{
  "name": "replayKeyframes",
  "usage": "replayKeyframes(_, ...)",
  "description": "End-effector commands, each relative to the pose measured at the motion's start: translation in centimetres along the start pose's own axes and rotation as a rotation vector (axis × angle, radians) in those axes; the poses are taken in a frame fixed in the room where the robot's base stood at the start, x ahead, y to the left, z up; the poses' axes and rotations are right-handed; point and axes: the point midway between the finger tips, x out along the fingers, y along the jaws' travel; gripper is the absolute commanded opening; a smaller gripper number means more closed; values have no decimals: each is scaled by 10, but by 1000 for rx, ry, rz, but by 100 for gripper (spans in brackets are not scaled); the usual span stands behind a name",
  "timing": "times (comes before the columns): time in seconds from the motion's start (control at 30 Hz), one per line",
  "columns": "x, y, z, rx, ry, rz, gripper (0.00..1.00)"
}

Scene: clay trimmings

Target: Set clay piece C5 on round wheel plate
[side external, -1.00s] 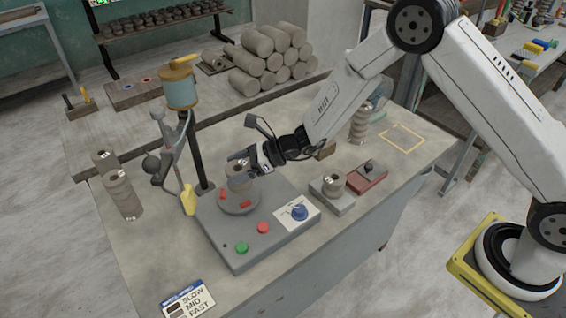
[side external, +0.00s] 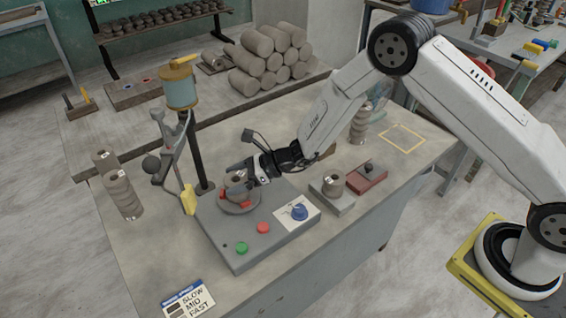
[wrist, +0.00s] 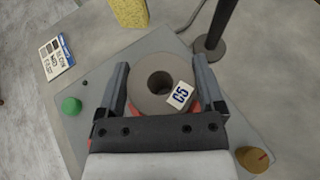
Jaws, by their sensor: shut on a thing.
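Clay piece C5 (wrist: 148,101) is a grey-brown ring with a centre hole and a white "C5" label. My gripper (wrist: 161,72) is shut on it, one finger on each side. In the side view my gripper (side external: 240,179) holds the piece (side external: 235,188) upright, low over the round wheel plate (side external: 240,209). The plate has red pads around the piece. The piece looks down at the plate, but I cannot tell whether its underside touches. In the wrist view the piece and gripper hide most of the plate.
The grey wheel base (side external: 239,238) carries green and red buttons and a blue knob (side external: 299,212). A post with a blue canister (side external: 180,92) and a yellow sponge (side external: 188,200) stand at left. Another clay ring (side external: 332,183) sits on a block at right, beside a red box (side external: 367,178).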

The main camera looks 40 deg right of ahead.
Motion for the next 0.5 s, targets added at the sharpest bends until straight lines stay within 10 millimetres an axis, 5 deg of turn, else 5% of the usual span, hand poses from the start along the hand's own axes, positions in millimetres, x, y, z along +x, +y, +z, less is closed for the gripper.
replayKeyframes(0.33,1,0,-2,-1,-2,0,10)
replayKeyframes(0.37,1,0,-3,0,0,0,93)
replayKeyframes(0.5,1,0,-2,0,0,0,100)
